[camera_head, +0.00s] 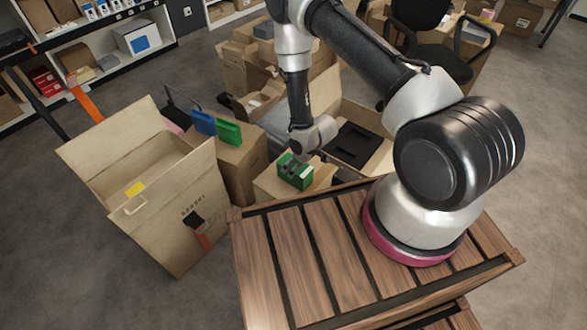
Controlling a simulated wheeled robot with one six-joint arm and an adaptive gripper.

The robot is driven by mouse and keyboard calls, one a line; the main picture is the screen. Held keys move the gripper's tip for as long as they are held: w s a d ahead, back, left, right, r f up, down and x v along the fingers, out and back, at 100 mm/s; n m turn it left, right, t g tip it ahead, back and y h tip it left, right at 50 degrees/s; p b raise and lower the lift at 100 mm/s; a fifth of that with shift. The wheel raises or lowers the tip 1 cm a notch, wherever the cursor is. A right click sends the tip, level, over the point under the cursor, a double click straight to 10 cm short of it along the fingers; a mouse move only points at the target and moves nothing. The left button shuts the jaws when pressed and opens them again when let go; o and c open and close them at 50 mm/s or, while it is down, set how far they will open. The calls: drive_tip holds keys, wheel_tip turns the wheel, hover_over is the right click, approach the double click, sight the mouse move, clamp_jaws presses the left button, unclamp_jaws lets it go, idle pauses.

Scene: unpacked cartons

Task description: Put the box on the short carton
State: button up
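A small green box with pale markings (296,173) is at the end of my arm, over the top of the low carton (268,188) beside the wooden slatted platform. My gripper (296,163) points down right at this box. Its fingers are small and partly hidden by the wrist, so I cannot tell whether they grip the box. I also cannot tell whether the box rests fully on the carton top. A taller closed carton (240,172) stands just left, with a blue box (203,123) and another green box (229,132) on top.
A large open carton (175,205) with raised flaps stands at the left. An open carton with a black insert (352,147) lies behind the low carton. More cartons, an office chair (432,40) and shelves (110,45) stand farther back. The slatted platform (290,265) fills the front.

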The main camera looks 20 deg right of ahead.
drive_tip(key=v, duration=0.6)
drive_tip(key=shift+s+d+r, duration=0.1)
drive_tip(key=shift+r, duration=0.2)
drive_tip(key=w+d+r+m+h, duration=0.1)
drive_tip(key=w+d+r, duration=0.15)
drive_tip(key=r, duration=0.65)
drive_tip(key=w+d+r, duration=0.1)
drive_tip(key=w+r, duration=0.2)
drive_tip(key=r, duration=0.5)
drive_tip(key=s+d+r+m+h, duration=0.1)
drive_tip(key=s+d+r, duration=0.1)
drive_tip(key=r, duration=0.6)
drive_tip(key=s+d+r+m, duration=0.1)
drive_tip(key=d+r, duration=0.2)
drive_tip(key=r, duration=0.5)
drive_tip(key=s+d+r+m, duration=0.2)
drive_tip(key=s+d+r, duration=0.2)
drive_tip(key=s+r, duration=0.65)
drive_tip(key=s+r+m, duration=0.1)
drive_tip(key=s+r, duration=0.3)
drive_tip(key=s, duration=0.3)
drive_tip(key=s+d+r+m, duration=0.1)
drive_tip(key=s+r, duration=0.4)
drive_tip(key=s, duration=0.3)
drive_tip(key=shift+s+t+h, duration=0.25)
drive_tip(key=shift+t+h, duration=0.05)
drive_tip(key=shift+d, duration=0.15)
